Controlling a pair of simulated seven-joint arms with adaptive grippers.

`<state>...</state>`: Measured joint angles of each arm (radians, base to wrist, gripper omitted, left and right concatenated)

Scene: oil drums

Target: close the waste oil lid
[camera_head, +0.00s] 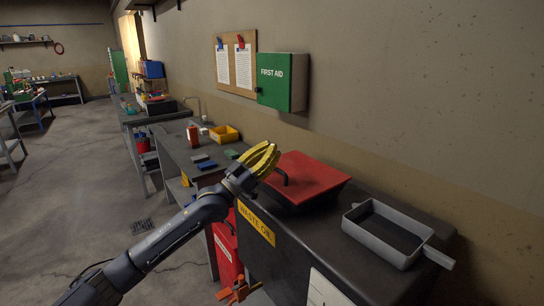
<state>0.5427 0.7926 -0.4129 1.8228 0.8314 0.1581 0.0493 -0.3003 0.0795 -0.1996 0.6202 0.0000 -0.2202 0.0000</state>
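The red waste oil lid (318,177) lies over the dark top of the waste oil unit (283,262), with a dark handle near its left edge. It looks nearly flat, with a dark band under its front edge; I cannot tell whether it is fully seated. A yellow "WASTE OIL" label (256,225) is on the unit's front. My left gripper (272,150) is at the lid's left edge, beside and slightly above the handle. Its yellow fingers look drawn together at the tips, with nothing seen between them. Contact with the lid cannot be told.
A grey metal tray (358,236) with a handle stands on the unit's right end. A green first aid box (283,82) and a notice board (235,63) hang on the wall behind. A bench with a yellow bin (224,134) and a red bottle (193,136) stands farther back.

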